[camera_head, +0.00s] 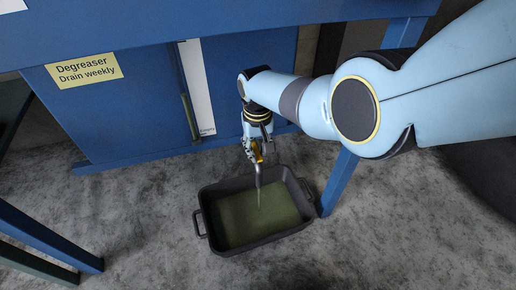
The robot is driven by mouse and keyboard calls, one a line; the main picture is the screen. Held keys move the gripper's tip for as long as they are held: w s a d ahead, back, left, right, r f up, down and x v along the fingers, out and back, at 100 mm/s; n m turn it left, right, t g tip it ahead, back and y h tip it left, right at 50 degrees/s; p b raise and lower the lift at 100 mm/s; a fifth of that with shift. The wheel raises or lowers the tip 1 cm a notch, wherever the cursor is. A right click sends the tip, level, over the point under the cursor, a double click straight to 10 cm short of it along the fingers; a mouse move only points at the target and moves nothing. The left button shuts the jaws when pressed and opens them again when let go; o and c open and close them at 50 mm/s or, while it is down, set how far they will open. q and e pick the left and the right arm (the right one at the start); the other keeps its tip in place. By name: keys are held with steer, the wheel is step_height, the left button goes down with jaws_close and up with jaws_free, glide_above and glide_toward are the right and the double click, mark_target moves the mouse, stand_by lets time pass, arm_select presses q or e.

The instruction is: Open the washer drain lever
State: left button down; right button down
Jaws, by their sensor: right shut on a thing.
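The blue washer (260,62) fills the back, with a yellow "Degreaser Drain weekly" label (84,71) at its left. My right gripper (256,149) is low at the washer's front, shut on the drain lever, of which a small yellow part (257,157) shows. The gripper hides most of the lever and valve, so its exact angle cannot be told. A grey spout (258,176) points down below it. A thin greenish stream (259,200) seems to run from the spout into the tray. My left gripper is out of view.
A dark drain tray (202,192) with side handles stands on the grey floor under the spout, with murky green liquid (240,222) in it. A blue leg (341,182) stands close to its right. A sight gauge (188,112) is on the washer.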

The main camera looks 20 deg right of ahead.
mark_target(258, 154)
steer(key=c, duration=1.3)
jaws_free()
step_height(258, 154, up, 12)
